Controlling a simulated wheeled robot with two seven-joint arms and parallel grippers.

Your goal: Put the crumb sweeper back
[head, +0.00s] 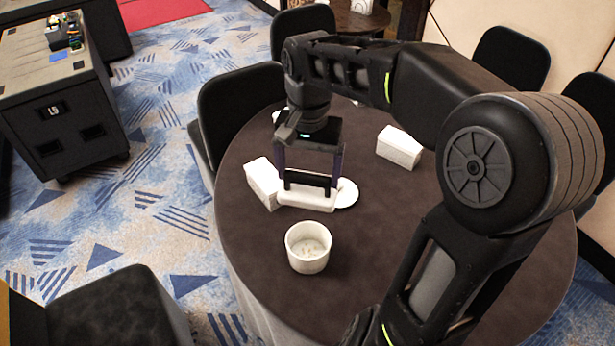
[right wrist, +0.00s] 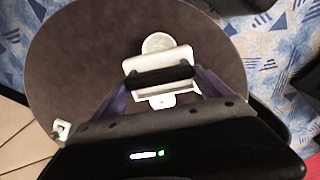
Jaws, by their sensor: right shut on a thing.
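The crumb sweeper (head: 305,199), a white body with a black bar-like grip, is between the two fingers of my right gripper (head: 309,184). The gripper points down and is shut on it. The sweeper is low over the round dark table; I cannot tell whether it touches the top. In the right wrist view the white sweeper (right wrist: 160,62) and its black grip show between the fingers of my right gripper (right wrist: 160,80). A flat white disc (head: 347,193) lies just right of the sweeper, partly hidden. My left gripper is not in view.
The round table (head: 400,230) carries a white block (head: 262,183) close left of the sweeper, a white bowl (head: 308,246) in front and another white block (head: 400,148) behind right. Dark chairs (head: 235,105) surround it. The table's front right is clear, beneath my arm.

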